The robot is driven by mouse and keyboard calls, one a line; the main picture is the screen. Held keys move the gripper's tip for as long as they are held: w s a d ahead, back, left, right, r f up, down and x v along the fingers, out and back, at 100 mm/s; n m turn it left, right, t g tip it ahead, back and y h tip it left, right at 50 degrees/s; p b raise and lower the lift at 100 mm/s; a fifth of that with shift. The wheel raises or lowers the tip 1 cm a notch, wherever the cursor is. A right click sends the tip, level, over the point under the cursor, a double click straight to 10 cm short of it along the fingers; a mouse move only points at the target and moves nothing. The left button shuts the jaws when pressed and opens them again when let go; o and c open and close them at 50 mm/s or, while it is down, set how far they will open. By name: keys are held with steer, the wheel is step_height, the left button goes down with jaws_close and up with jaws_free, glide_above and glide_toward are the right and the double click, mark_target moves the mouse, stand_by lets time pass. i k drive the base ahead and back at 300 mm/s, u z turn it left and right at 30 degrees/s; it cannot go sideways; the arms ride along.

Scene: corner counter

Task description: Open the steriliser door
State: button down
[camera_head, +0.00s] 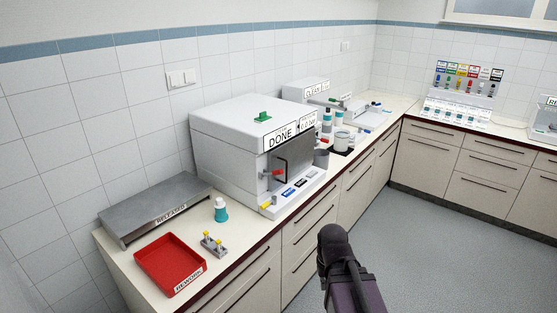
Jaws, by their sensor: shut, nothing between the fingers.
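The steriliser (235,137) is a large white box on the left counter, with a green piece on its top and a "DONE" label on its front. Its dark-framed door (294,158) is on the front and looks shut. A red-tipped handle (275,172) sticks out at the left of the door. A dark part of my arm rises at the bottom, in front of the drawers and well apart from the steriliser. I cannot make out my gripper or its fingers.
A grey "RELEASED" platform (150,210), red tray (170,264), teal-and-white bottle (220,210) and small rack (214,245) stand left of the steriliser. Labelled pieces (294,190) lie on its front ledge. More containers (342,138) stand beyond. The floor (430,240) at right is clear.

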mark_target(298, 159)
steer(key=u, duration=0.1)
steer(key=k, duration=1.3)
steer(key=z, duration=0.55)
steer(key=i, duration=1.7)
steer(key=u, duration=0.3)
